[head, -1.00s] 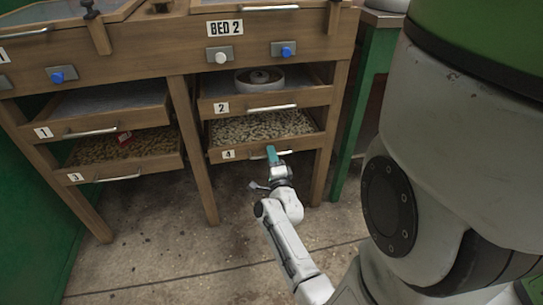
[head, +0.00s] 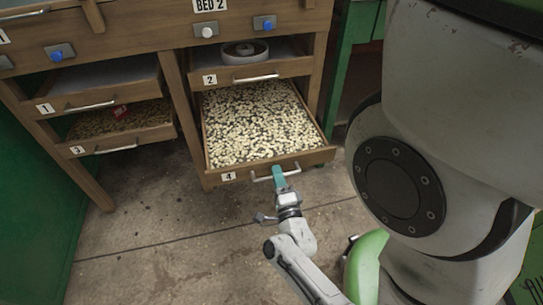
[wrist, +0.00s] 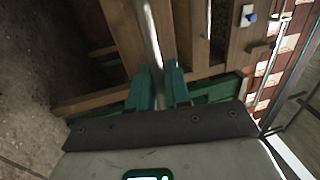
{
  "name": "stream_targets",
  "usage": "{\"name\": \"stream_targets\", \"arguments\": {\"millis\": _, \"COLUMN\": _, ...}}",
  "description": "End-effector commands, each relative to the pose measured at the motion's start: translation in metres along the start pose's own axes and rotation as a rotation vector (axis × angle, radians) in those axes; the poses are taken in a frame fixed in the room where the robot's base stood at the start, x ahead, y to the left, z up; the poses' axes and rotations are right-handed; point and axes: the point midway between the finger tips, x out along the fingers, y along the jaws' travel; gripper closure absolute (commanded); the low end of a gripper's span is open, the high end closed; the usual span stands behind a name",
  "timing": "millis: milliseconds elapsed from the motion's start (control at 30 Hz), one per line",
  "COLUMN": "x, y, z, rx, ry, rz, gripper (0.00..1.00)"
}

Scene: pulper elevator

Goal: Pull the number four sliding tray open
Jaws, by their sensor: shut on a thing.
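The number four sliding tray (head: 262,163) is the lower right tray under the bed. It is pulled well out toward me, and a wide bed of pale beans (head: 255,120) shows in it. My gripper (head: 279,178) is at its metal handle (head: 262,179), with teal fingers shut on the bar. In the wrist view the handle bar (wrist: 152,40) runs down between the teal fingers of my gripper (wrist: 158,82). The ends of the fingers are partly hard to make out there.
Tray two (head: 256,77), with a round dish (head: 245,58) on it, is above. Trays one (head: 95,96) and three (head: 115,140) are at the left. A wooden leg (head: 185,110) stands between the columns. The concrete floor (head: 150,240) in front is clear.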

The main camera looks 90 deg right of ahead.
Motion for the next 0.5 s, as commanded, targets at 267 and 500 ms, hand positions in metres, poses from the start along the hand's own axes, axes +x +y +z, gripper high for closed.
{"name": "stream_targets", "arguments": {"millis": 267, "x": -0.064, "y": -0.012, "z": 0.000, "rx": -0.001, "ry": -0.001, "rz": 0.005, "gripper": 1.00}}
{"name": "stream_targets", "arguments": {"millis": 500, "x": -0.088, "y": -0.016, "z": 0.000, "rx": 0.000, "ry": 0.000, "rz": 0.003, "gripper": 1.00}}
